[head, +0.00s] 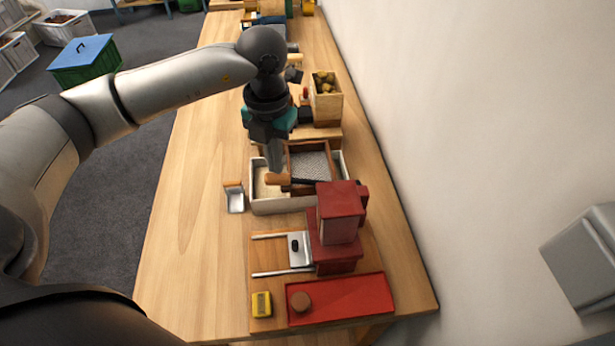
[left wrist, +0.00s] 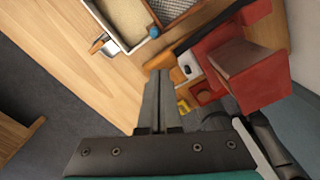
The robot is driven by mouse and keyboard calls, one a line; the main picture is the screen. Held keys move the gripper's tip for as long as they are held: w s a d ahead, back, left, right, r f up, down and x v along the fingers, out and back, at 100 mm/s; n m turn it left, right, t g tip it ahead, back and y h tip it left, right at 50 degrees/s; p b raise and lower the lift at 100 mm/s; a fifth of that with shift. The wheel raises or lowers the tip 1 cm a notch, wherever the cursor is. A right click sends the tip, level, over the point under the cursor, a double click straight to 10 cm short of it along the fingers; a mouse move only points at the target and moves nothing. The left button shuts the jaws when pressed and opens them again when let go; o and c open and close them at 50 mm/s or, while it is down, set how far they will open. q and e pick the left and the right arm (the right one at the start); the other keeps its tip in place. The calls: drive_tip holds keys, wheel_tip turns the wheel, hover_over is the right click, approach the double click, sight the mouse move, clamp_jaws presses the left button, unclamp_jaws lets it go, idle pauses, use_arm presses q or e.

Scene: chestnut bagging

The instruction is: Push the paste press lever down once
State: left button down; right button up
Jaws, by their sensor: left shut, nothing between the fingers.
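The red paste press (head: 338,225) stands on a wooden board on the table, and also shows in the left wrist view (left wrist: 245,70). Its dark lever reaches out to the left and ends in an orange-brown wooden handle (head: 278,179), which also shows in the left wrist view (left wrist: 160,62). The lever looks roughly level. My left gripper (head: 275,166) points down with shut, empty fingers; its fingertips are right at the handle, overlapping it in the left wrist view (left wrist: 158,76). I cannot tell whether they touch. My right gripper is not in view.
A pale tray (head: 285,207) with sand-like and grey granular contents lies behind the press. A small metal scoop (head: 235,200) is left of it. A red tray (head: 345,300) and yellow box (head: 261,303) lie in front. A wall bounds the right; the table's left is clear.

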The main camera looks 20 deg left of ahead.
use_arm(q)
drive_tip(key=shift+f, duration=0.1)
drive_tip(key=shift+f+b, duration=0.95)
drive_tip(key=shift+f, duration=0.05)
